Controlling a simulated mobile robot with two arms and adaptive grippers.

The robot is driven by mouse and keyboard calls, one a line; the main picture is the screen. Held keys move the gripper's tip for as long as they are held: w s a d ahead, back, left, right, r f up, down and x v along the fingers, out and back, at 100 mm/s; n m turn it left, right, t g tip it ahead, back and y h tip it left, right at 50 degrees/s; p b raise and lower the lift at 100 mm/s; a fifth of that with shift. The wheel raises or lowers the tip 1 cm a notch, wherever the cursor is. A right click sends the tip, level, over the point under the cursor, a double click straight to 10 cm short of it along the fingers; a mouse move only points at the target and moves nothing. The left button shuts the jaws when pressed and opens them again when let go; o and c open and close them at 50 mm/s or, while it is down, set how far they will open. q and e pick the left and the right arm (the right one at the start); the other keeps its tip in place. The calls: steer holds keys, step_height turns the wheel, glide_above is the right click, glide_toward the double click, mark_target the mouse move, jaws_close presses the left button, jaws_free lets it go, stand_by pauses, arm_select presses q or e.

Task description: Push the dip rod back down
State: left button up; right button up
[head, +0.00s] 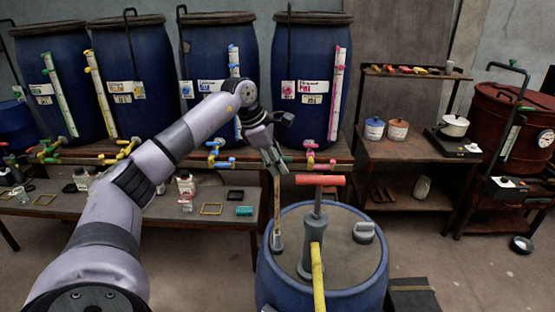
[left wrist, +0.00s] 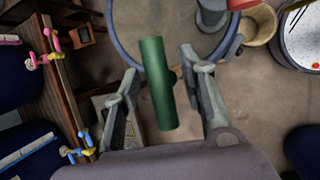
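The dip rod (head: 277,205) stands upright in the lid of the blue drum (head: 335,285) at the front. Its green handle (left wrist: 157,85) shows in the left wrist view and is mostly hidden behind the fingers in the head view. My left gripper (head: 274,160) is at the top of the rod. In the left wrist view my left gripper (left wrist: 160,72) is open, with the handle between its fingers and gaps on both sides. I cannot tell whether a finger touches it. My right gripper is in neither view.
A grey pump with a red handle (head: 320,180) and yellow hose (head: 317,270) stands on the drum, close right of the rod. A grey cap (head: 363,232) sits further right on the lid. Several blue vats (head: 215,60) with valves line the bench behind. A side table (head: 405,150) stands right.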

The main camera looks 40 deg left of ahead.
arm_select(q)
steer(key=shift+r, duration=0.1)
jaws_close()
steer(key=shift+r, duration=0.1)
stand_by(0.6)
